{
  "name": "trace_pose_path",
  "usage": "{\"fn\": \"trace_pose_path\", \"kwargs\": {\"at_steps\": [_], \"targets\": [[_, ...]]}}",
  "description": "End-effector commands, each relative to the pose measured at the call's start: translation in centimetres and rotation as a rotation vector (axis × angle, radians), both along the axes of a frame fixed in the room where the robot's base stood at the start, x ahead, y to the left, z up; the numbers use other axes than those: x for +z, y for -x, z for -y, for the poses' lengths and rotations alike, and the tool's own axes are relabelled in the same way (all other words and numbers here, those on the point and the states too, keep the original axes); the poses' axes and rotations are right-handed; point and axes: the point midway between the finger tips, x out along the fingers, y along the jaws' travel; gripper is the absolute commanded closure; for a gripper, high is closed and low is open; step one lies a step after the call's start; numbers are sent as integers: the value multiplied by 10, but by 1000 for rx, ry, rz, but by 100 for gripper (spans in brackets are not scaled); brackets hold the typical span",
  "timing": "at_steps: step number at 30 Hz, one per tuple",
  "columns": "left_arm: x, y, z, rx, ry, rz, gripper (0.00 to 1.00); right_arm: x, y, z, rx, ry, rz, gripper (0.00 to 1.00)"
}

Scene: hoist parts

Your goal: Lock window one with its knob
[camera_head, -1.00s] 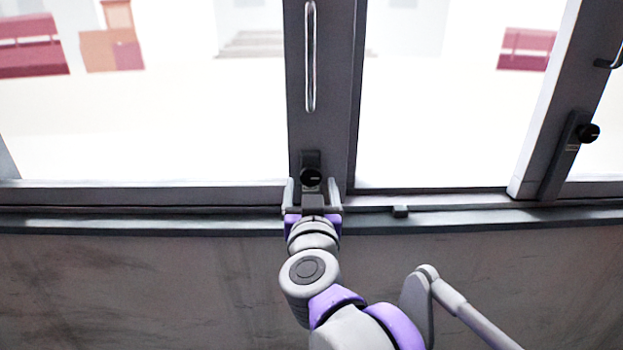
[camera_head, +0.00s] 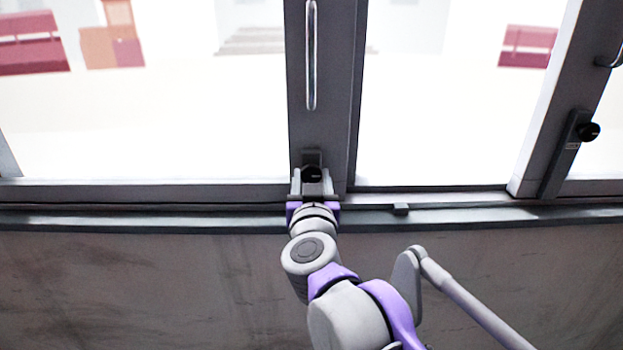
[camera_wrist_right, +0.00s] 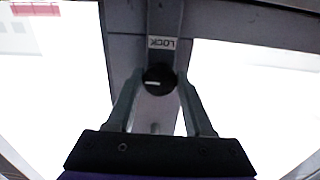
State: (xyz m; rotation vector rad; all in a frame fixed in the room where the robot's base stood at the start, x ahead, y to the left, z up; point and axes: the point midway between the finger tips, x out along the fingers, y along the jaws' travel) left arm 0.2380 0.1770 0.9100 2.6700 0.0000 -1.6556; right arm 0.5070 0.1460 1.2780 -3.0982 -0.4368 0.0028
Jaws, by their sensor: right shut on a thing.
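A black round knob (camera_head: 312,174) sits low on the grey upright frame (camera_head: 322,120) between two glass panes. My right gripper (camera_head: 312,182) is at this knob, its fingers closed in from both sides. In the right wrist view the knob (camera_wrist_right: 159,79) shows between the two fingertips (camera_wrist_right: 160,80), with a pale mark across its face and a "LOCK" label (camera_wrist_right: 161,43) beside it. A long metal handle (camera_head: 311,55) is on the same frame above. My left gripper is not in view.
A second black knob (camera_head: 588,132) is on the frame at the right. A dull wall (camera_head: 130,290) lies below the sill. Benches show beyond the glass.

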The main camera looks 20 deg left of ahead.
Motion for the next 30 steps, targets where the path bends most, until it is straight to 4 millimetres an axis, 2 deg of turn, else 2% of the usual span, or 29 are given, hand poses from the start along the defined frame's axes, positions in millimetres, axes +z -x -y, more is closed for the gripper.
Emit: {"fn": "trace_pose_path", "kwargs": {"at_steps": [7,14,30], "targets": [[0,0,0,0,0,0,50,0,0,0,0,-15,-4,100],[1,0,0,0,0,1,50,0,0,0,0,-108,-31,100],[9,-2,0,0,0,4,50,1,0,-1,0,-570,-164,100]]}}
